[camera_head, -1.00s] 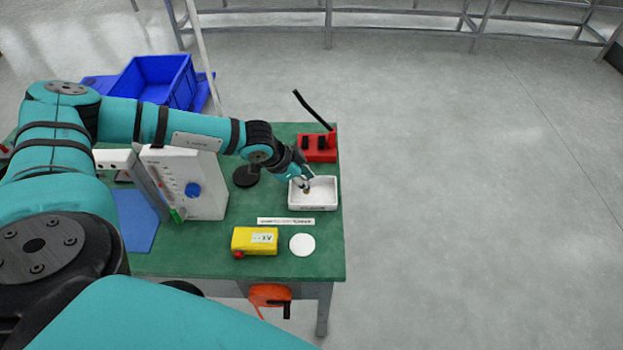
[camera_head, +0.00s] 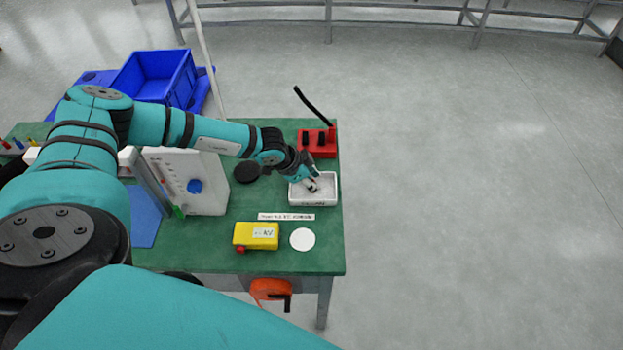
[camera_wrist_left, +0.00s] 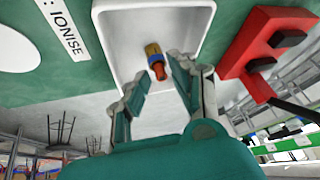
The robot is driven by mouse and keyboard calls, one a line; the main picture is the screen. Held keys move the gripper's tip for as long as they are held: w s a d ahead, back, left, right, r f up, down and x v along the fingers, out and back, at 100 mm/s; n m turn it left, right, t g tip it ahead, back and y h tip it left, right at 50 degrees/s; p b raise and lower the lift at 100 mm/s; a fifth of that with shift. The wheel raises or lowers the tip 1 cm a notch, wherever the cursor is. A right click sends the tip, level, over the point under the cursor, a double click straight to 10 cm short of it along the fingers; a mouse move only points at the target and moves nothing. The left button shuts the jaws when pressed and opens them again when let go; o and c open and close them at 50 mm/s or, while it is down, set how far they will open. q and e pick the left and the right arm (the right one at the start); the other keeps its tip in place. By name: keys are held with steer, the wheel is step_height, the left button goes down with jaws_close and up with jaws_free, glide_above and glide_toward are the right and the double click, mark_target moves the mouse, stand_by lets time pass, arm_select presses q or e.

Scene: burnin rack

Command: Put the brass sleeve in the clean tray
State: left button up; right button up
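The brass sleeve (camera_wrist_left: 154,54), with a dark band and an orange-red end, shows in the left wrist view. It lies on the floor of a white tray (camera_wrist_left: 120,28). In the head view the tray (camera_head: 333,188) stands near the table's right edge; the label on its front is too small to read. My left gripper (camera_head: 313,187) is over the tray and hides the sleeve there. In the wrist view its fingers (camera_wrist_left: 159,72) are spread, with the sleeve's orange end at the gap between the tips, apparently not gripped. My right gripper is not in view.
A red block (camera_head: 317,150) with a black rod stands behind the tray. In front are a label strip (camera_head: 286,217), a white disc (camera_head: 302,239) and a yellow box (camera_head: 255,236). A grey-white panel unit (camera_head: 207,197) stands left. Floor right of the table is clear.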

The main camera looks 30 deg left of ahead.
arm_select(q)
steer(key=shift+o, duration=0.5)
steer(key=shift+r, duration=0.1)
steer(key=p+v, duration=0.2)
steer(key=v, duration=1)
